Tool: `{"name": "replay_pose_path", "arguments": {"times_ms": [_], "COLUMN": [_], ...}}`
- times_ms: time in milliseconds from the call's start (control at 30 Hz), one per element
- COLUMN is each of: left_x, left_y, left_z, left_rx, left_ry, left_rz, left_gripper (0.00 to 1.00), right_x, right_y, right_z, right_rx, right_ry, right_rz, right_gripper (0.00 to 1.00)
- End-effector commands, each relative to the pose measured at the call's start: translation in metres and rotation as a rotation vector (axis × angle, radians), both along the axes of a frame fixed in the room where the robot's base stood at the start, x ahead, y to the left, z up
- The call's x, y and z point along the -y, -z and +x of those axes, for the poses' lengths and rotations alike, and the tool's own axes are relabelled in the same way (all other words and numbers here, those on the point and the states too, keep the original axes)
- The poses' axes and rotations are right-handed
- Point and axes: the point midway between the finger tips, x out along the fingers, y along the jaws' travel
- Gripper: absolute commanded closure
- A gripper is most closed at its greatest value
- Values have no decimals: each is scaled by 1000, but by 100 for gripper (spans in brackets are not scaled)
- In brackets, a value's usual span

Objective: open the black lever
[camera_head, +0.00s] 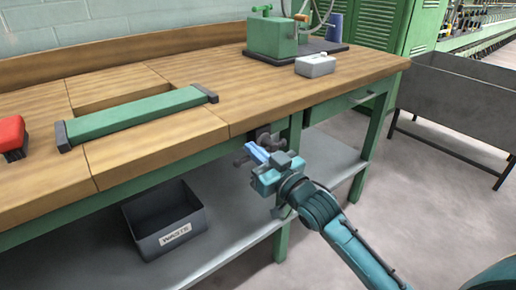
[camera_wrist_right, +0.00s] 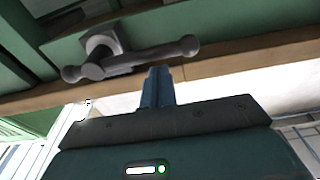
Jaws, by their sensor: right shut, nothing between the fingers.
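The black lever (camera_head: 243,158) is a dark grey handle on the green front frame below the worktop edge. In the right wrist view the lever (camera_wrist_right: 130,62) is a bar with rounded knob ends on a square mount, lying nearly level with a slight tilt. My right gripper (camera_head: 254,149) is shut and empty, its blue fingers beside the lever and partly in front of its mount. In the right wrist view the fingertips (camera_wrist_right: 158,72) are just below the bar; I cannot tell if they touch it. My left gripper is not in view.
The wooden workbench (camera_head: 300,92) carries a green bar (camera_head: 135,115), a red object (camera_head: 12,135), a green machine (camera_head: 275,38) and a small grey box (camera_head: 315,65). A dark waste bin (camera_head: 165,222) sits on the lower shelf (camera_head: 225,220). A grey trough (camera_head: 455,95) stands at right.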

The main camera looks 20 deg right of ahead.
Motion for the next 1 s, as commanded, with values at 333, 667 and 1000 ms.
{"name": "replay_pose_path", "arguments": {"times_ms": [333,667,1000], "left_x": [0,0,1], "left_y": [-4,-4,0], "left_z": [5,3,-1], "left_rx": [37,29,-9], "left_ry": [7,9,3], "left_rz": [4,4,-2], "left_gripper": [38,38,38], "right_x": [1,1,0], "right_y": [8,9,13], "right_z": [-2,-2,-2], "right_rx": [1,7,27], "right_ry": [0,0,0], "right_rz": [-1,-23,-77], "right_gripper": [100,100,100]}}
